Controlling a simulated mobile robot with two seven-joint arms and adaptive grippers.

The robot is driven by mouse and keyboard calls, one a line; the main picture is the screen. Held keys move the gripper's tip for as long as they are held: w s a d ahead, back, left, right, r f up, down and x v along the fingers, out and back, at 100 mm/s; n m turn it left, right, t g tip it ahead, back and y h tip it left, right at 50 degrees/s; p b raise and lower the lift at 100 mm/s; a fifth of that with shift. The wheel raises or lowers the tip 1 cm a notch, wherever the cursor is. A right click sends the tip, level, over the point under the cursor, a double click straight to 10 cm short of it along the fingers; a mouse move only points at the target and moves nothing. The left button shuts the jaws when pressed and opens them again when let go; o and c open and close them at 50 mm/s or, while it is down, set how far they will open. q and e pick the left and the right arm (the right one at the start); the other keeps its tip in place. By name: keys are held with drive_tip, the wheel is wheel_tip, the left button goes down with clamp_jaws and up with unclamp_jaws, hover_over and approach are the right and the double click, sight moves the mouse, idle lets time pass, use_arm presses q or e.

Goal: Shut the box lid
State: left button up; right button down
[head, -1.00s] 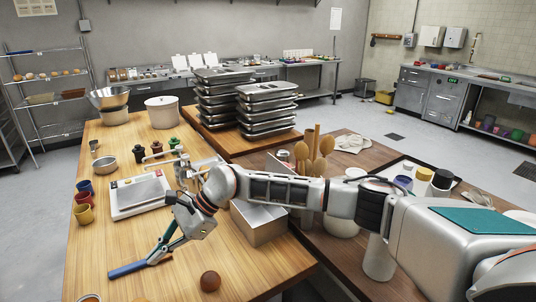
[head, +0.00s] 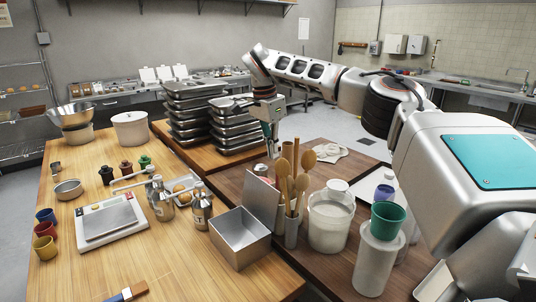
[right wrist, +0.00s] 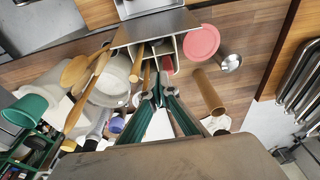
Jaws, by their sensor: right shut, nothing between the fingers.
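The open metal box (head: 240,238) stands on the light wooden table near its right edge. Its flat grey lid (head: 263,203) stands up along the box's right side, tilted open. In the right wrist view the lid (right wrist: 155,27) is at the top centre, with part of the box (right wrist: 145,8) beyond it. My right gripper (head: 272,153) is shut and empty, pointing down, above and behind the lid in the head view. In the right wrist view its closed fingertips (right wrist: 157,92) appear below the lid, apart from it. My left gripper is not in view.
A holder of wooden spoons (head: 291,232) stands close beside the lid. A white tub (head: 330,222) and a green cup (head: 388,219) are to its right. Metal bottles (head: 202,212) stand left of the box. Stacked trays (head: 200,115) are behind.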

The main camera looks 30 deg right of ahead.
sight(262, 198)
drive_tip(key=f, duration=0.2)
drive_tip(key=a+f, duration=0.1)
drive_tip(key=f, duration=0.1)
drive_tip(key=a+f, duration=0.1)
drive_tip(key=f, duration=0.2)
drive_tip(key=shift+a, duration=0.35)
drive_tip(key=shift+a, duration=0.1)
